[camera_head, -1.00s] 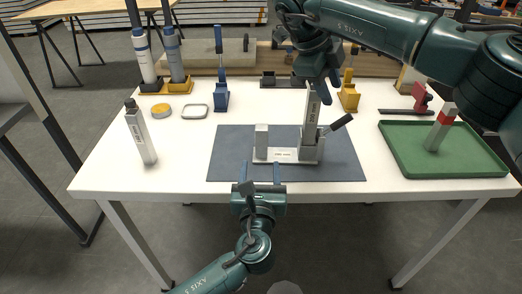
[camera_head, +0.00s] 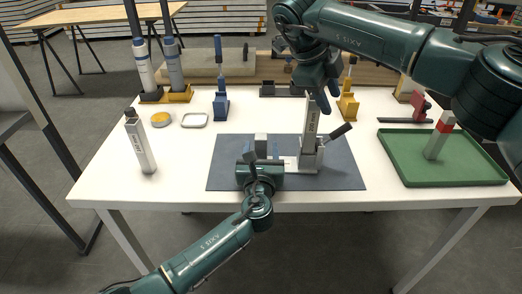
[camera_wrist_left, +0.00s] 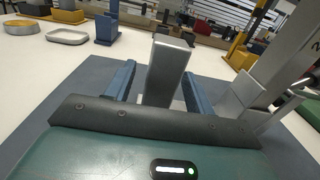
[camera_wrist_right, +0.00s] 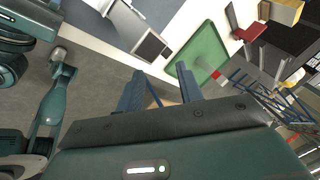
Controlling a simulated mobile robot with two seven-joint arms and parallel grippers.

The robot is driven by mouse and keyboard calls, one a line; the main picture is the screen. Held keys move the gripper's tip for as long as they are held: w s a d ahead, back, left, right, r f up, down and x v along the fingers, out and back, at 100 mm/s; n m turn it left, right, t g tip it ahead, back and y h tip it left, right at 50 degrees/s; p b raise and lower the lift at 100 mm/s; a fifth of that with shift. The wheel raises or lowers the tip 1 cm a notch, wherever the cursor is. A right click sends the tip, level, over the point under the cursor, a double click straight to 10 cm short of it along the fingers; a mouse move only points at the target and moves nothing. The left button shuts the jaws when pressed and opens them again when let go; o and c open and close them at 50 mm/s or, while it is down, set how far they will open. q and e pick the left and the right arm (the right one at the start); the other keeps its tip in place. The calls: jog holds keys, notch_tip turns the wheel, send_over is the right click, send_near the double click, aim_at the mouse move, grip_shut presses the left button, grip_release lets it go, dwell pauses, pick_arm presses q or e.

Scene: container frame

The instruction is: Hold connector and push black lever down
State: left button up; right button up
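The grey metal connector fixture (camera_head: 307,160) stands on the dark mat, with a short block (camera_head: 261,143) at left and a tall upright bar (camera_head: 310,127) at right. Its black lever (camera_head: 340,131) slants up to the right. My left gripper (camera_head: 261,165) is at the short block. In the left wrist view its open fingers (camera_wrist_left: 157,82) stand on either side of the block (camera_wrist_left: 168,62), with visible gaps. My right gripper (camera_head: 316,88) is above the tall bar. In the right wrist view its fingers (camera_wrist_right: 160,95) are apart, with nothing visibly held.
A green tray (camera_head: 397,165) with a red-and-white block (camera_head: 438,135) is at right. A grey bottle-like block (camera_head: 141,145) stands at left. Blue (camera_head: 221,105) and yellow (camera_head: 348,105) holders stand behind the mat (camera_head: 232,170). The mat's left part is clear.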

pick_arm(q)
grip_shut()
dwell(0.3)
pick_arm(e)
jog(key=shift+c, duration=0.4)
